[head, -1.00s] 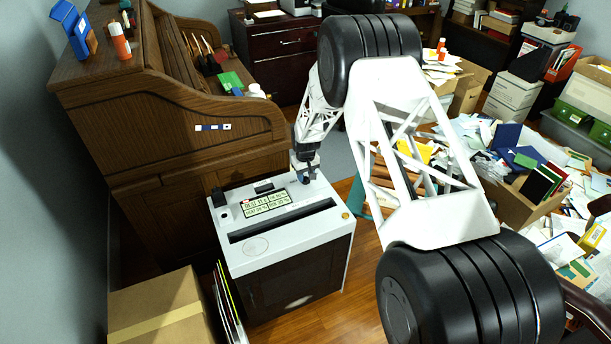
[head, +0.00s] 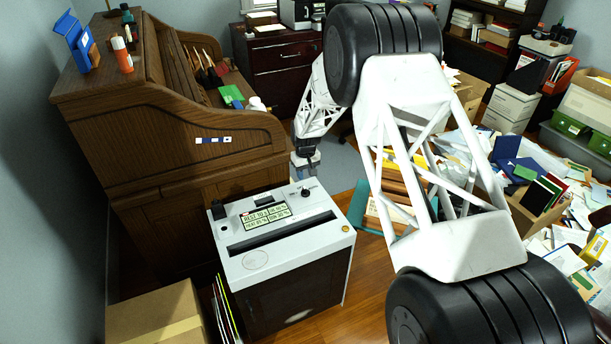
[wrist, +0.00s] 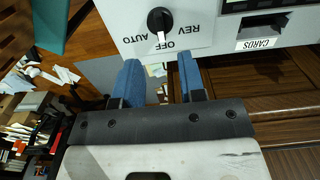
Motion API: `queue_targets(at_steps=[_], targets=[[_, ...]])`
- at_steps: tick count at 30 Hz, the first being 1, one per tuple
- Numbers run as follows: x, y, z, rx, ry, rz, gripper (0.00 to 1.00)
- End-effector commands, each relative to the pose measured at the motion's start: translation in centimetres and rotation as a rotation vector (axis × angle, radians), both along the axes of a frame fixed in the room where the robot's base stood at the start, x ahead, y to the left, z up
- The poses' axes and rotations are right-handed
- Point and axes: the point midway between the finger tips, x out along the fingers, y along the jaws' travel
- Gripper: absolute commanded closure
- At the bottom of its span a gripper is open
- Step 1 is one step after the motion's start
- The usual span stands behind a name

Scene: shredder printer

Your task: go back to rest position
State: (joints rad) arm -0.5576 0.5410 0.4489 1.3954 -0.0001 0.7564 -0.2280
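My gripper (head: 305,165) hangs just behind the far edge of the white shredder (head: 275,261), apart from it. In the wrist view its two blue fingers (wrist: 160,80) are spread, with nothing between them. The shredder's black knob (head: 306,193) is uncovered on its top. In the wrist view the knob (wrist: 160,20) lies beyond the fingertips, and its white mark points toward the word OFF. A small display with green panels (head: 265,216) is lit beside the black feed slot.
A wooden roll-top desk (head: 165,110) stands close left of my gripper. A cardboard box (head: 155,315) sits at the front left. Paper piles and boxes (head: 545,195) crowd the right. A dark cabinet (head: 280,60) stands behind.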

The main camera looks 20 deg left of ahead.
Motion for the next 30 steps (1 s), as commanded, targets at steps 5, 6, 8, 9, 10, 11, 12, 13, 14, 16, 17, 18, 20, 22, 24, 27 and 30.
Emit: queue_targets(at_steps=[5, 6, 8, 9, 10, 11, 12, 13, 14, 16, 17, 18, 20, 22, 24, 27, 30], targets=[[0.0, 0.0, 0.0, 0.000, 0.000, 0.000, 0.63], [0.0, 0.0, 0.0, 0.000, 0.000, 0.000, 0.63], [0.0, 0.0, 0.0, 0.000, 0.000, 0.000, 0.63], [0.0, 0.0, 0.0, 0.000, 0.000, 0.000, 0.63], [0.0, 0.0, 0.0, 0.000, 0.000, 0.000, 0.63], [0.0, 0.0, 0.0, 0.000, 0.000, 0.000, 0.63], [0.0, -0.1, 0.1, 0.001, -0.001, -0.001, 0.63], [0.0, -0.2, 0.2, 0.001, -0.001, -0.002, 0.63], [0.0, -0.3, 0.4, 0.001, -0.001, -0.003, 0.63], [0.0, -0.7, 0.9, 0.001, -0.003, -0.008, 0.63], [0.0, -0.9, 1.2, 0.002, -0.004, -0.011, 0.63], [0.0, -1.2, 1.8, 0.003, -0.006, -0.016, 0.63], [0.0, -2.0, 2.8, 0.005, -0.008, -0.025, 0.63], [-0.1, -3.1, 4.2, 0.006, -0.011, -0.038, 0.63], [-0.3, -4.4, 5.8, 0.008, -0.016, -0.054, 0.63], [-0.7, -6.4, 8.4, 0.013, -0.023, -0.079, 0.63], [-1.3, -8.7, 11.1, 0.016, -0.029, -0.105, 0.63]])
